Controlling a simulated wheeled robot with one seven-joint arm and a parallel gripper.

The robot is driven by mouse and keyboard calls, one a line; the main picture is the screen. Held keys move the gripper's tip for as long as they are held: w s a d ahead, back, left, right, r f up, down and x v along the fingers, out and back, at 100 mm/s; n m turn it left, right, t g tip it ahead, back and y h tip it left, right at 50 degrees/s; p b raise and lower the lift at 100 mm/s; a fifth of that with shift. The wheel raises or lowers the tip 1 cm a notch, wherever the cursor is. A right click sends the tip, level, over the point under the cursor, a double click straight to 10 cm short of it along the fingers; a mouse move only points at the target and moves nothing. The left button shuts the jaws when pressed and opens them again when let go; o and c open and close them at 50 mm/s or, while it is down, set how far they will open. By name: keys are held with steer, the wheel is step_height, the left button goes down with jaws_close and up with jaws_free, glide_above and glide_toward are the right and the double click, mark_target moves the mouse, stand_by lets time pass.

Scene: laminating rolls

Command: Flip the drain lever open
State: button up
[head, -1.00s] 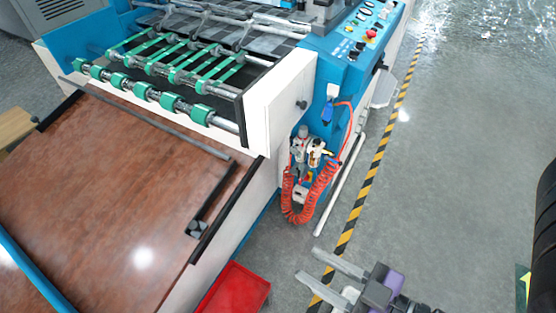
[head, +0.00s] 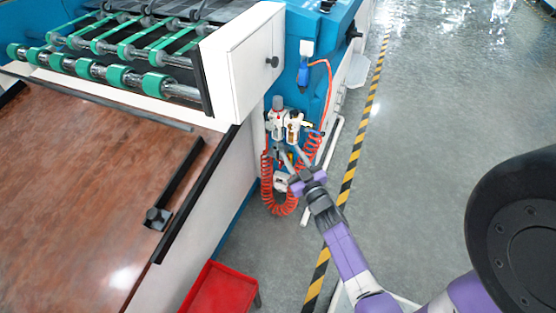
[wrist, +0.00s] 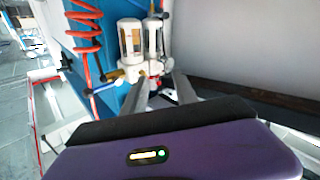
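The air filter unit (head: 278,122), with clear bowls and white and grey caps, is mounted on the blue machine's side. It also shows in the wrist view (wrist: 131,42), just beyond my fingertips. I cannot clearly pick out the drain lever; small brass and red parts lie low on the unit, partly hidden by my fingers. My gripper (head: 292,154) reaches up to the lower part of the unit. In the wrist view my gripper (wrist: 161,82) has its two grey fingers apart with nothing clearly held between them. Contact with the unit cannot be told.
A coiled red air hose (head: 267,185) hangs close beside my gripper and shows at the upper left in the wrist view (wrist: 86,30). A white pipe (head: 322,175) stands to the right. A red bin (head: 219,290) and wooden table (head: 90,180) lie left. The floor right is clear.

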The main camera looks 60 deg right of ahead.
step_height(320, 180, down, 8)
steer(key=w+d+y, duration=0.2)
steer(key=b+x, duration=0.3)
steer(key=x, duration=0.4)
steer(key=shift+w+d, duration=0.1)
steer(key=shift+w, duration=0.3)
